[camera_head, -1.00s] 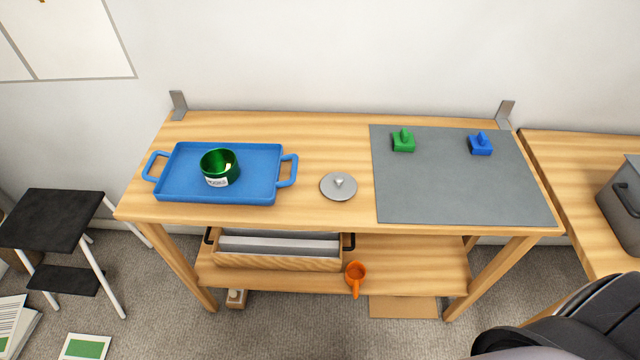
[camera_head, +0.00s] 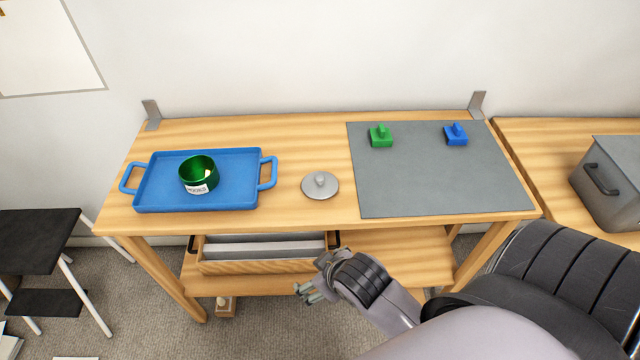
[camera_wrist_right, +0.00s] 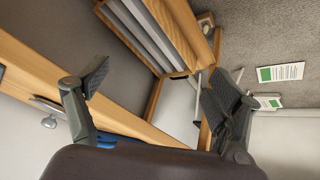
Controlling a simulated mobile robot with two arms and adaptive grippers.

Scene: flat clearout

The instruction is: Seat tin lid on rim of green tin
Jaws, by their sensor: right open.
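The green tin (camera_head: 198,172) stands upright and open in the blue tray (camera_head: 240,198), on the left of the table. It has a white label, and something pale shows inside it. The grey tin lid (camera_head: 319,187) lies flat on the bare wood right of the tray, its knob up. It also shows edge-on in the right wrist view (camera_wrist_right: 50,121). My right gripper (camera_head: 310,288) is in front of the table's front edge, below and apart from the lid. Its fingers (camera_wrist_right: 158,90) are spread and empty in the right wrist view. My left gripper is not in view.
A grey mat (camera_head: 435,185) on the table's right bears a green block (camera_head: 380,137) and a blue block (camera_head: 456,135). A wooden crate (camera_head: 262,266) stands on the lower shelf near my right gripper. A grey bin (camera_head: 606,185) is far right.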

